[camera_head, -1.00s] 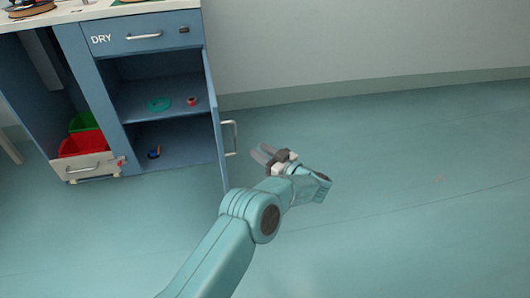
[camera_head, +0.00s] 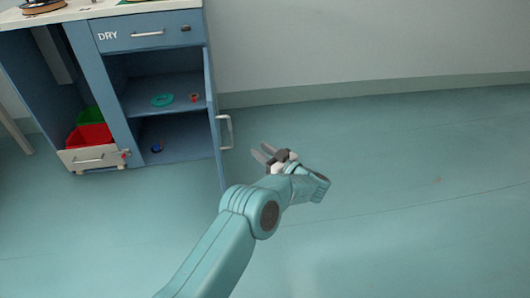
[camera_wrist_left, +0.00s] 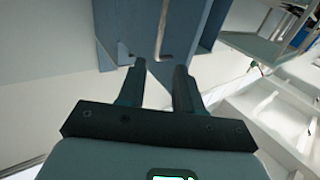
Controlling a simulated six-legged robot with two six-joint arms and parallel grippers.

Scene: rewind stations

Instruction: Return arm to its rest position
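My left gripper (camera_head: 265,154) is at the end of my teal left arm (camera_head: 222,243), which reaches up from the bottom in the head view. It is in front of the floor, to the right of the open cabinet door (camera_head: 215,130) and its handle (camera_head: 226,131), with a gap between them in the picture. Its two dark fingers stand apart with nothing between them. The left wrist view shows the same gripper (camera_wrist_left: 158,88) with a clear gap between the fingers, and a blue panel with a pale handle (camera_wrist_left: 162,30) beyond. My right gripper is not in view.
A blue cabinet marked DRY (camera_head: 152,35) stands at the upper left. Its shelves hold a teal ring (camera_head: 162,100), a small red item (camera_head: 195,97) and a small blue item (camera_head: 157,148). Red (camera_head: 90,136) and green (camera_head: 90,116) bins sit beside them. The floor to the right is clear.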

